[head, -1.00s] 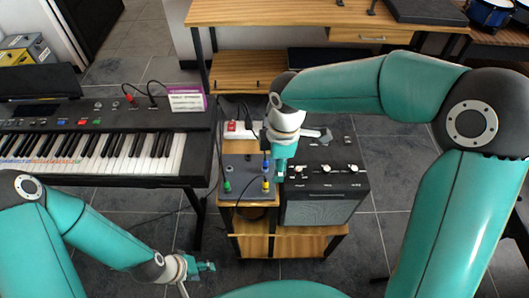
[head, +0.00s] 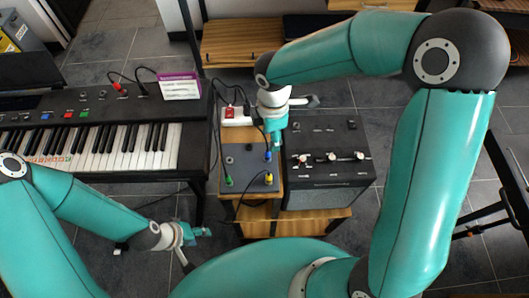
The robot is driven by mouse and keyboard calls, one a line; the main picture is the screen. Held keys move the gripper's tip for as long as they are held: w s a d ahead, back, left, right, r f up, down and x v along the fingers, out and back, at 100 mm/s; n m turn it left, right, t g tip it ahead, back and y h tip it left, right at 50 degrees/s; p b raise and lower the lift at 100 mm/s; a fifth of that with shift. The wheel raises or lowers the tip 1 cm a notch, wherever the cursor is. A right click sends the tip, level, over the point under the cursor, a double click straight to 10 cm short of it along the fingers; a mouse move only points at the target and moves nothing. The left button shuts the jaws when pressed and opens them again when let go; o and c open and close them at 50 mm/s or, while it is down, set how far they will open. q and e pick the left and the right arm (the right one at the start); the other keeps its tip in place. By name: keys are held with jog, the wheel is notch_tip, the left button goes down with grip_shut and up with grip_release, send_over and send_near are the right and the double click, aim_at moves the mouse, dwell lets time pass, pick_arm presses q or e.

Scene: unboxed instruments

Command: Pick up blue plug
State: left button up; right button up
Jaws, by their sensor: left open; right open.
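The blue plug (head: 268,155) stands upright in a grey box (head: 236,167) on a small wooden stand, with a dark cable on it. My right gripper (head: 277,143) points down just above and to the right of the blue plug; it looks apart from it, though contact is hard to judge. It is open and holds nothing that I can see. My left gripper (head: 205,233) is open and empty, low at the front, left of the stand.
A green plug (head: 229,181) and a yellow plug (head: 268,179) stand in the same box. A black amplifier (head: 328,160) is close on the right, and a white power strip (head: 237,116) lies behind. A keyboard (head: 90,135) fills the left.

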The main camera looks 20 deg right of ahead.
aim_at(268, 152)
notch_tip(268, 152, down, 3)
jog(key=shift+s+r, duration=0.1)
jog(key=shift+s, duration=0.05)
jog(key=shift+a+f+p, duration=0.2)
jog(key=shift+a+f, duration=0.05)
jog(key=shift+f, duration=1.1)
jog(key=shift+a+f+p, duration=0.2)
jog(key=shift+f, duration=1.15)
jog(key=shift+r, duration=0.1)
grip_shut()
